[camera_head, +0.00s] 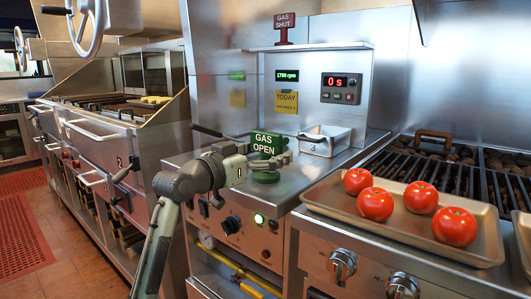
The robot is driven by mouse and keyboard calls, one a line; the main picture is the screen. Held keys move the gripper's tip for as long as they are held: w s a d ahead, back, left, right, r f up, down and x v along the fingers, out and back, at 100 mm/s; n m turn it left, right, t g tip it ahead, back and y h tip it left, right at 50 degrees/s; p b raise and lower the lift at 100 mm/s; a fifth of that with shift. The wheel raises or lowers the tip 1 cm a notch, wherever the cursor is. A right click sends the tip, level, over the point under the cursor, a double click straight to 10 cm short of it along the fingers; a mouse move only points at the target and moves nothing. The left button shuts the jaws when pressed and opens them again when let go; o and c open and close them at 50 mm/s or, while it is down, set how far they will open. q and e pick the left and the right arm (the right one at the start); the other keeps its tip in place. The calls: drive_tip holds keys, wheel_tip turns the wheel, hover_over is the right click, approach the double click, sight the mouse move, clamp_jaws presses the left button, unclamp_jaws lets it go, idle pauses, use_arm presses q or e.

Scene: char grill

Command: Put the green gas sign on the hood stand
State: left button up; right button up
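The green gas sign (264,143), reading "GAS OPEN", stands upright on the steel counter in the middle of the view. Its round green base (265,177) shows below my gripper. My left gripper (277,160) reaches in from the left at the height of the sign's stem, between plate and base. Its fingers overlap the stem, which is mostly hidden, so I cannot tell whether they are closed on it. A red "GAS SHUT" sign (284,27) stands on a raised steel ledge (310,46) at the back. My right gripper is not in view.
A small steel container (324,140) sits right of the green sign. A yellow note (287,102) and a timer display (341,88) are on the back panel. The ledge right of the red sign is clear.

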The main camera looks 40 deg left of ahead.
sight(263, 152)
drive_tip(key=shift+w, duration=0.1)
use_arm(q)
drive_tip(key=shift+r, duration=0.25)
drive_tip(key=s, duration=0.4)
drive_tip(key=shift+a+f, duration=0.2)
drive_tip(key=s+b, duration=0.1)
drive_tip(key=s, duration=0.7)
drive_tip(key=shift+a, duration=0.3)
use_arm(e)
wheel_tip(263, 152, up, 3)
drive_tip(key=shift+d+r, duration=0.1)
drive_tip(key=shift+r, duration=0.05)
use_arm(q)
drive_tip(key=shift+r, duration=0.1)
